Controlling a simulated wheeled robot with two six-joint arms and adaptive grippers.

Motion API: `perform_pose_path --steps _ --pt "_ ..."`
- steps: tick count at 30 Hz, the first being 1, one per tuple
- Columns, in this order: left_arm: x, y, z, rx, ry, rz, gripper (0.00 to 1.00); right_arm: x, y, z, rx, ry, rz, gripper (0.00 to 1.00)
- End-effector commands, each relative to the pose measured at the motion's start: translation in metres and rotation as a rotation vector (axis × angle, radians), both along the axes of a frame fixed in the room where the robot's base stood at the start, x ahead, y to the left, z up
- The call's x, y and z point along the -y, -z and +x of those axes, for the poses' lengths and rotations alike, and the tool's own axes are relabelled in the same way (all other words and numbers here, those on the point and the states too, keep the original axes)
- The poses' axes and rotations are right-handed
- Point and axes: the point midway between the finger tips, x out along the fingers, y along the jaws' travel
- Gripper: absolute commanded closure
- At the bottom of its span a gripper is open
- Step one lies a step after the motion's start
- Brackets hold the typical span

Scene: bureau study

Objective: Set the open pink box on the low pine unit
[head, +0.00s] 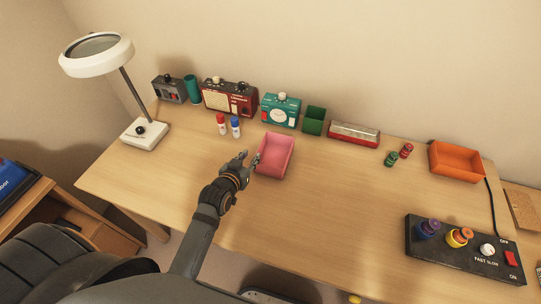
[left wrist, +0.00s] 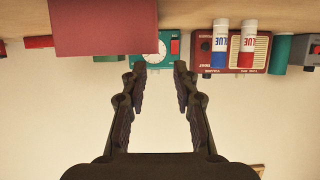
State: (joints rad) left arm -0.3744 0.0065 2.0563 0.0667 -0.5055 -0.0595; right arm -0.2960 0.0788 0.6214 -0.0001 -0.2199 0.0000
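The open pink box (head: 275,156) stands upright on the desk and looks empty. In the left wrist view, which is upside down, the pink box (left wrist: 103,30) fills the upper left, beyond the fingertips. My left gripper (head: 248,160) is just left of the box in the head view. Its fingers (left wrist: 158,75) are spread with nothing between them; I cannot tell whether one touches the box. A low wooden unit (head: 95,232), which looks like the pine unit, stands left of the desk, partly hidden by my arm and body. My right gripper is out of view.
On the desk (head: 340,205), glue sticks (head: 228,126), radios (head: 229,98), a green box (head: 314,120) and a teal device (head: 281,109) stand behind the pink box. A lamp (head: 145,132) is left. An orange tray (head: 456,160) and black control panel (head: 465,248) are right.

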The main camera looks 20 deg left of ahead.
Motion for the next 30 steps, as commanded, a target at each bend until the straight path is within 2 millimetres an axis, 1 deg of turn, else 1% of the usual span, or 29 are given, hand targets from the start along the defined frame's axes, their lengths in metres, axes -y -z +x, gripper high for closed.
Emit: perform_pose_path --steps 1,3,6,13,18,21,24,29,30 --pt "0.0 0.003 0.01 0.002 0.0 0.001 0.71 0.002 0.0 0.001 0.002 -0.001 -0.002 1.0" --pt "0.001 0.008 0.022 0.002 0.001 0.002 0.71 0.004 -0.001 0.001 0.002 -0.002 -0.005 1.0" --pt "0.001 0.013 0.034 0.002 0.0 0.003 0.71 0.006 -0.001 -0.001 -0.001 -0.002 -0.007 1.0" --pt "0.002 0.018 0.043 0.0 0.001 0.004 0.71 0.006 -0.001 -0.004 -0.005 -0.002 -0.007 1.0" --pt "0.008 0.029 0.069 0.001 0.001 0.003 0.71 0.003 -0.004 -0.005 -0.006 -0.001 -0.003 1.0" --pt "0.007 0.036 0.081 0.001 0.001 0.005 0.71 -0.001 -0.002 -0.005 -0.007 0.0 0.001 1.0" --pt "0.007 0.038 0.086 0.001 0.001 0.005 0.71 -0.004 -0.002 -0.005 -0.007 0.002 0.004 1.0" --pt "0.007 0.038 0.086 0.0 0.001 0.005 0.71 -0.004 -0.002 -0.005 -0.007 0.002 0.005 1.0" --pt "0.007 0.038 0.086 0.0 0.001 0.005 0.73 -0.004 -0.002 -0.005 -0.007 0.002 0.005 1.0"
